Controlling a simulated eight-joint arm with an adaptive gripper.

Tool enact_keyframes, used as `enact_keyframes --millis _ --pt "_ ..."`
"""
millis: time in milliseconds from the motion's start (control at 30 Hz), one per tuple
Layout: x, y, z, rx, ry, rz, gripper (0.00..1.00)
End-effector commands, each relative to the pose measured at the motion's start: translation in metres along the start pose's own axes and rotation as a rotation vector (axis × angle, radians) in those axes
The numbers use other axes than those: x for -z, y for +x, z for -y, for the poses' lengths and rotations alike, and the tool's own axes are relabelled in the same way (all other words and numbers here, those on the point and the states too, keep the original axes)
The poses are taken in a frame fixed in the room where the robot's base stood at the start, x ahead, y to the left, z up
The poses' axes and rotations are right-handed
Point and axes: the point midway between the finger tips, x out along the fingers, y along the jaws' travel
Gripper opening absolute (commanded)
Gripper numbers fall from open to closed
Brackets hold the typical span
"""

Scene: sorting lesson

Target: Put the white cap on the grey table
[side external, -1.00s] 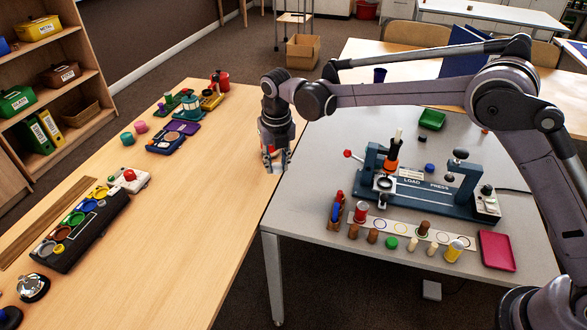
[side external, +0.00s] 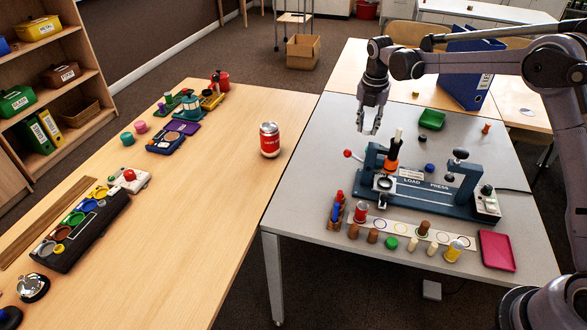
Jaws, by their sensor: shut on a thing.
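My gripper (side external: 369,130) is raised above the left-rear part of the grey table (side external: 315,165), behind and left of the load press. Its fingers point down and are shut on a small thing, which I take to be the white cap. The cap is mostly hidden by the fingers and too small to make out clearly. I see no white cap standing loose on either table.
The load press (side external: 430,190) with an orange-black upright stands below and right of my gripper. A red-labelled can (side external: 269,140) stands on the wooden table. Grey surface left of the press is clear.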

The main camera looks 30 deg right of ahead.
Motion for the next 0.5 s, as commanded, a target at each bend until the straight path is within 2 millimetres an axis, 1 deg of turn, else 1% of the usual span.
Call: enact_keyframes --millis 33,167,200,267,300,367,400,467,500 --pt "-0.015 0.002 0.019 0.007 0.056 0.000 0.19" --pt "-0.046 0.005 0.065 0.023 0.198 0.001 0.19" --pt "-0.055 0.006 0.081 0.029 0.244 0.001 0.19" --pt "-0.068 0.008 0.106 0.037 0.316 0.001 0.19" --pt "-0.076 0.009 0.122 0.042 0.365 0.001 0.19" --pt "-0.087 0.010 0.148 0.051 0.438 0.002 0.19" --pt "-0.094 0.011 0.166 0.057 0.486 0.002 0.19" --pt "-0.102 0.012 0.192 0.065 0.559 0.002 0.19" --pt "-0.107 0.012 0.210 0.071 0.607 0.002 0.19"
